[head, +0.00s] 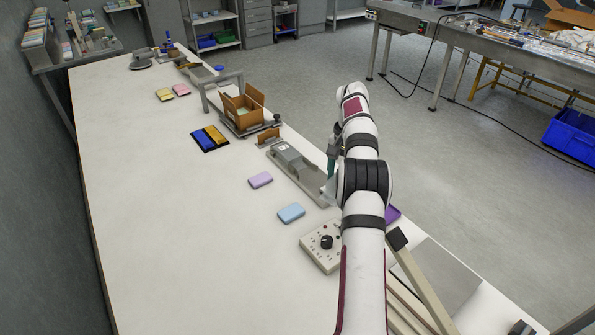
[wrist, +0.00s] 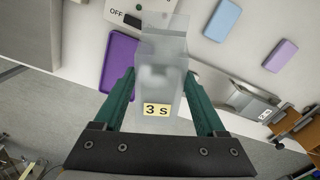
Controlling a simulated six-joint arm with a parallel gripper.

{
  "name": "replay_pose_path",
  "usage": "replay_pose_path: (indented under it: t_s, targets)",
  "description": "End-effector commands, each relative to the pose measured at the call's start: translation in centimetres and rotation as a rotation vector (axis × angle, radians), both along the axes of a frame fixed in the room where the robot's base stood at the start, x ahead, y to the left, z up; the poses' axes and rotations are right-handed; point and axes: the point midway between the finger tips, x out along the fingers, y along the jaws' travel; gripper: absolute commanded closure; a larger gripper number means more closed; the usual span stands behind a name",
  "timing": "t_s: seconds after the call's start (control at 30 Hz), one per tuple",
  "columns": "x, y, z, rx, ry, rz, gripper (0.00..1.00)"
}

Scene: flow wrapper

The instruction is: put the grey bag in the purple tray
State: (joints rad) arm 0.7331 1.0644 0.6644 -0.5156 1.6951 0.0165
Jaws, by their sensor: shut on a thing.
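In the wrist view my gripper (wrist: 160,92) has its two green fingers on either side of a translucent grey bag (wrist: 158,50) with a "3 s" label, and it is shut on the bag. The purple tray (wrist: 119,62) lies to the left of the held bag in the wrist view, partly hidden by the left finger and the bag. In the head view only a small part of the purple tray (head: 392,214) shows beside my arm.
A control box with a black knob (head: 326,242) stands near the tray. A blue block (head: 291,213) and a lilac block (head: 260,180) lie on the white table, beside a grey metal fixture (head: 297,164). A cardboard box (head: 242,108) stands farther back.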

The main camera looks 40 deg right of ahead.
Motion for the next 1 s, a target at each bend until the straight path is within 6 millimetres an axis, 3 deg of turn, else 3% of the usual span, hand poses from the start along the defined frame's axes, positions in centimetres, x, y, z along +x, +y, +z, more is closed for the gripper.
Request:
replay_pose_path:
  t_s: [0.1,0.33,0.8,1.0]
  targets:
    - [-2.1,-3.6,-2.4,0.002,0.001,-0.122,0.77]
    - [-5.3,-7.6,-5.3,-0.001,0.000,-0.273,0.77]
    - [-6.0,-8.3,-9.1,0.001,0.000,-0.307,0.77]
    - [-6.0,-8.3,-9.9,-0.002,-0.002,-0.307,0.77]
